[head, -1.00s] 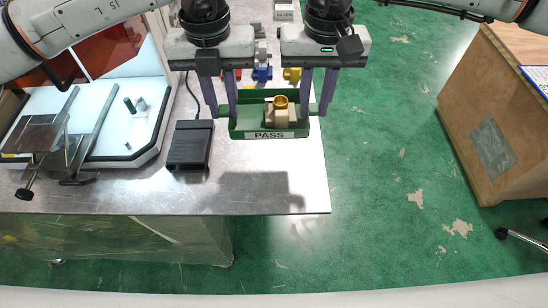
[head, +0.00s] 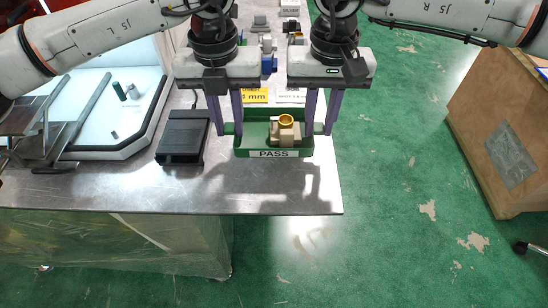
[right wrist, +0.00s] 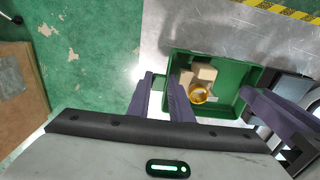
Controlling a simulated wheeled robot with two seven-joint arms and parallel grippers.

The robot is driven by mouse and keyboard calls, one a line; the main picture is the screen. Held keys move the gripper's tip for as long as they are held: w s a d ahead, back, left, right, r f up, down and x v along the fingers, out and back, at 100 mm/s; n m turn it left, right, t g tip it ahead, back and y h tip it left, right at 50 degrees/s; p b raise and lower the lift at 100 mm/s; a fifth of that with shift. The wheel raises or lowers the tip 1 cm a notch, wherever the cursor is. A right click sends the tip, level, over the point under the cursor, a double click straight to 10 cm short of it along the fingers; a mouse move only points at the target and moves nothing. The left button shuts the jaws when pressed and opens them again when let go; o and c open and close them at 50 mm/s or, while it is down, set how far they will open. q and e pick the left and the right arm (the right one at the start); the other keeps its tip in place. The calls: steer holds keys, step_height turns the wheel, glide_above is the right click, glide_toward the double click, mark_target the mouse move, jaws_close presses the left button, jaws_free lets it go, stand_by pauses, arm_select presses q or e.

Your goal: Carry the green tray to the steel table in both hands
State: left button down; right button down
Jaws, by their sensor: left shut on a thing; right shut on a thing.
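The green tray (head: 243,143) with a PASS label on its front hangs level between my two grippers, above the steel table (head: 250,200) near its front right corner. A brass-coloured round part on a beige block (head: 285,133) sits inside it. My left gripper (head: 228,131) is shut on the tray's left end, and my right gripper (head: 320,131) is shut on its right end. The right wrist view also shows the tray (right wrist: 213,108) with the block inside. A shadow lies on the table in front of the tray; any gap beneath is hard to judge.
A black box (head: 184,137) stands left of the tray. A white lit panel (head: 125,110) with small cylinders lies farther left. Small coloured parts and labels are behind the tray. A wooden cabinet (head: 510,130) stands right, across open green floor.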

stand_by(0.4)
